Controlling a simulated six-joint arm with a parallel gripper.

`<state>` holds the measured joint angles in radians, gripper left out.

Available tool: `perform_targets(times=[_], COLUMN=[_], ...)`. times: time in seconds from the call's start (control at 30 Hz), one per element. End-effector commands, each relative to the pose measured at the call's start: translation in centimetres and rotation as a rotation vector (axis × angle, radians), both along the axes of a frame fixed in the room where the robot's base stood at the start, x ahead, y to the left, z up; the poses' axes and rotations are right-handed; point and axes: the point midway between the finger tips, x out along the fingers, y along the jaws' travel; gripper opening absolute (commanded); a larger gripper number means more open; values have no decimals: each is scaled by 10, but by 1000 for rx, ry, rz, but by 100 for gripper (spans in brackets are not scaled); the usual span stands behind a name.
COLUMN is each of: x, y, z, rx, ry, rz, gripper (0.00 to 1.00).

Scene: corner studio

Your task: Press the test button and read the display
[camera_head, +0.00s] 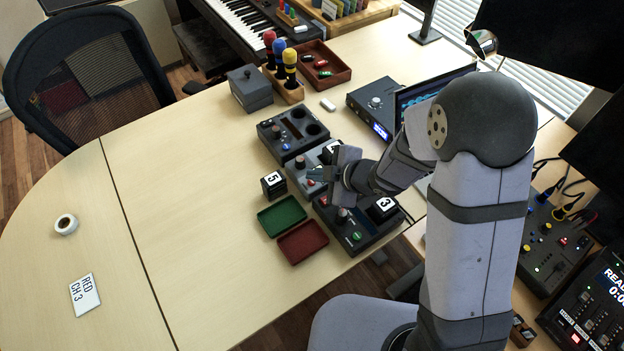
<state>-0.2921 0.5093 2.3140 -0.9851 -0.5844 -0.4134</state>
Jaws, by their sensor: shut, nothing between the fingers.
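The nearer control box (372,238) has a knob, a green button (356,236) and a black block marked 3 (383,206). The farther control box (285,142) has a blue button (286,147) and round sockets. I cannot tell which button is the test button. A dark unit (368,103) behind has a knob and a small lit blue display (380,131), too small to read. My arm partly hides the middle box.
A green tray (281,216) and a red tray (302,242) lie left of the boxes, near a black block marked 5 (272,185). A wooden holder (283,86) with coloured microphones stands behind.

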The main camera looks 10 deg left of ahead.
Motion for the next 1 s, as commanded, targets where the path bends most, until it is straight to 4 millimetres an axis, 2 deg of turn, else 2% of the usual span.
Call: perform_targets(times=[1.0], x=[0], y=[0], z=[-9], rx=[0], ry=[0], rz=[0], gripper=[0])
